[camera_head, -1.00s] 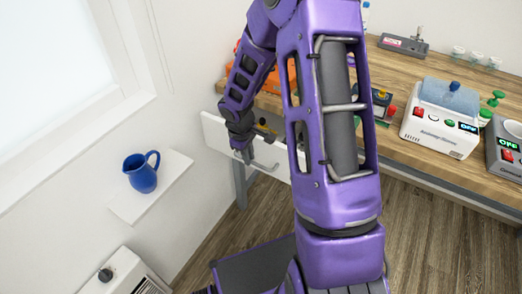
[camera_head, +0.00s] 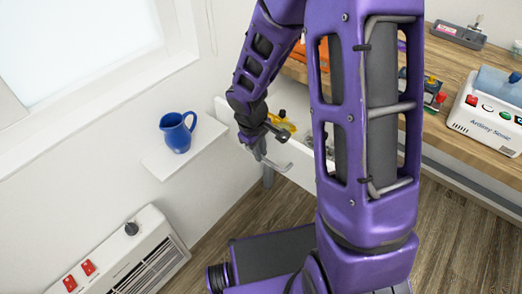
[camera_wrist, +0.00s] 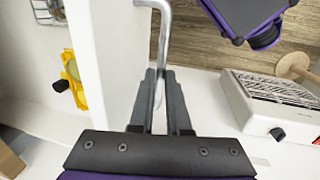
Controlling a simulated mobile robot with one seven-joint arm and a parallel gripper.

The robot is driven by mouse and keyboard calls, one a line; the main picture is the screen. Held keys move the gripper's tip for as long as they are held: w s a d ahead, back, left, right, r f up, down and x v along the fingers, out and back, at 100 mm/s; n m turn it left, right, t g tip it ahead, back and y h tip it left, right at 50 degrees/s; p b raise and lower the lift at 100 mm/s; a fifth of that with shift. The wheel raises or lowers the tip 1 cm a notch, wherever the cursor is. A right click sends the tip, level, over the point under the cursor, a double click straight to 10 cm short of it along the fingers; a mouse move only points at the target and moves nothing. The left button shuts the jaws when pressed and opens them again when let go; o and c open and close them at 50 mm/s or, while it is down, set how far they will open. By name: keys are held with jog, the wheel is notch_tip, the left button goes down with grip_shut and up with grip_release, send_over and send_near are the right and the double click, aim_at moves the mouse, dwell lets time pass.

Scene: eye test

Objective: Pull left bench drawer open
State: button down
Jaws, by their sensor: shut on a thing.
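The left bench drawer (camera_head: 302,171) has a white front and stands partly open from under the wooden bench. Its grey bar handle (camera_head: 280,166) also shows in the wrist view (camera_wrist: 165,22). My gripper (camera_head: 260,154) is at the handle. In the wrist view, its two dark fingers (camera_wrist: 161,78) are closed around the bar, in front of the white drawer front (camera_wrist: 108,45). A yellow object (camera_wrist: 72,82) with a black part lies inside the drawer. My purple arm hides the right part of the drawer in the head view.
A blue jug (camera_head: 177,133) stands on a small white wall shelf (camera_head: 160,166) left of the drawer. A white heater (camera_head: 125,258) with red switches is at lower left. The wooden bench top (camera_head: 452,65) carries a white device (camera_head: 484,112). Wood floor (camera_head: 222,238) lies open below the drawer.

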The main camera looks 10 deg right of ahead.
jog(key=c, duration=0.9)
grip_release()
jog(key=r+p, duration=0.1)
jog(key=r, duration=0.4)
jog(key=s+a+r+p, duration=0.1)
jog(key=r+p, duration=0.1)
jog(key=r, duration=0.4)
jog(key=s+a+r+p, duration=0.1)
jog(key=r+p, duration=0.1)
jog(key=r, duration=0.4)
jog(key=shift+a+r, duration=0.1)
jog(key=shift+a, duration=0.15)
